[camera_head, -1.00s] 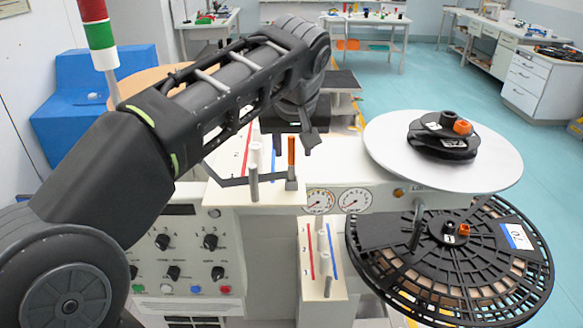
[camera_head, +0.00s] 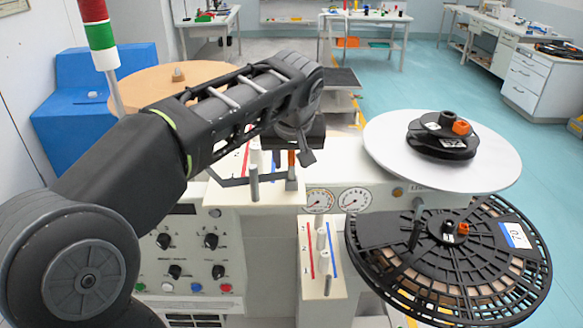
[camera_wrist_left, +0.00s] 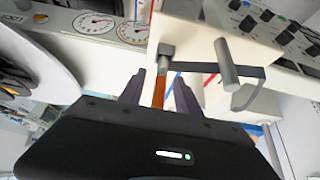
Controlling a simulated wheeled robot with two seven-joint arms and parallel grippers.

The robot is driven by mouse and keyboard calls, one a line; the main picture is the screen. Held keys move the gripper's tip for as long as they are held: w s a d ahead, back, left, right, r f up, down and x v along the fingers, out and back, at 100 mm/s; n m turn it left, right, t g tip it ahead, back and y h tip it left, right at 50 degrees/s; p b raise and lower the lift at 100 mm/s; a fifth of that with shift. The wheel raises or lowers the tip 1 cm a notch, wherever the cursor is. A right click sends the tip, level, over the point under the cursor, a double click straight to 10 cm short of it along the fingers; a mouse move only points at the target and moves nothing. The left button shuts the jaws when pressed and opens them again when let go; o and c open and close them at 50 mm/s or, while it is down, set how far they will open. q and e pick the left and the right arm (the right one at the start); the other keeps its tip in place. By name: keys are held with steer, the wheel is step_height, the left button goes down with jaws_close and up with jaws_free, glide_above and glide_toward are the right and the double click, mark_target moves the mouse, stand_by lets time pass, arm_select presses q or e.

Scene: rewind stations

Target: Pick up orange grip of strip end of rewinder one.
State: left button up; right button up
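The orange grip (camera_head: 291,159) stands upright on a small grey block at the end of the dark strip (camera_head: 233,181), on the white plate of the rewinder. My left gripper (camera_head: 289,152) points down from above onto it. In the left wrist view the orange grip (camera_wrist_left: 159,92) is between the two dark fingers of my left gripper (camera_wrist_left: 160,82). The fingers are apart, with gaps showing on both sides of the grip. The upper part of the grip is hidden by the gripper body. My right gripper is not in view.
A grey post (camera_head: 254,182) stands beside the grip, with the strip passing by it. A white disc (camera_head: 385,150) with black reels is at the right, above a large black reel (camera_head: 400,262). Gauges and a knob panel (camera_head: 190,250) are on the front.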

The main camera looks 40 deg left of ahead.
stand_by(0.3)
arm_select(q)
jaws_close()
stand_by(0.5)
